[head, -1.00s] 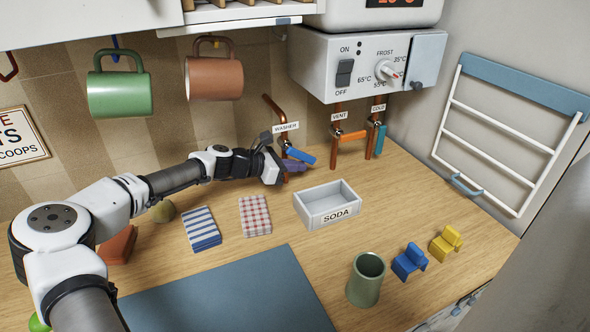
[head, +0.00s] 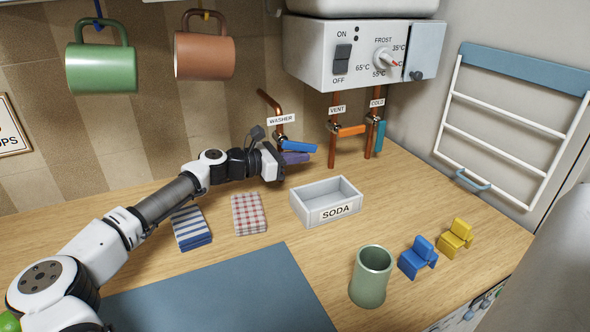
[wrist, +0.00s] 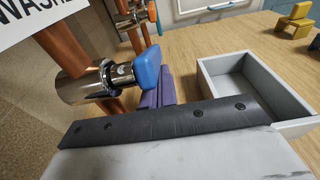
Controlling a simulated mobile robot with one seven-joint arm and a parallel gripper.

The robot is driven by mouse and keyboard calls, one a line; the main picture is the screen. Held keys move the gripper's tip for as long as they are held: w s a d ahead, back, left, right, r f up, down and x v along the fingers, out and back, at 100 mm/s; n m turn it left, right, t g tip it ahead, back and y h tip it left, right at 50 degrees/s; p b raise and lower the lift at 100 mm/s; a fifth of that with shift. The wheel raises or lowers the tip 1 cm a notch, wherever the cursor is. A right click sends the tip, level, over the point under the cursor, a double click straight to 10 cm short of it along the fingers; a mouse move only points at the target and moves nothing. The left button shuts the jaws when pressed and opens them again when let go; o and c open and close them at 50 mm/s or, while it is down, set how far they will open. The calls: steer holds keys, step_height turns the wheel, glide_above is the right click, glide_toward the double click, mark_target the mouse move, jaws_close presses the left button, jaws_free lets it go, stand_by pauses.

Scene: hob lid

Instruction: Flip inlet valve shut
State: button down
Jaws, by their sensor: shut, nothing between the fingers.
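Three tagged valves sit on copper pipes along the back wall; no tag reads inlet. The WASHER valve's blue handle (head: 298,146) points right, across its pipe; this blue handle also shows in the wrist view (wrist: 147,67). The VENT valve's orange handle (head: 350,131) also points right. The COLD valve's teal handle (head: 380,135) hangs down along its pipe. My gripper (head: 297,158) has purple fingers, shut and empty, just below the blue handle. In the wrist view my gripper (wrist: 165,90) is partly hidden behind that handle. I cannot tell whether they touch.
A grey SODA box (head: 325,203) stands close to the right of my gripper. Folded striped (head: 191,228) and checked (head: 249,213) cloths lie below my arm. A green cup (head: 371,276) and a white heater box (head: 350,50) are nearby.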

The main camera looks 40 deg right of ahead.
steer(key=shift+d+r+b, duration=0.25)
steer(key=shift+d+b, duration=0.05)
steer(key=shift+b, duration=0.15)
stand_by(0.5)
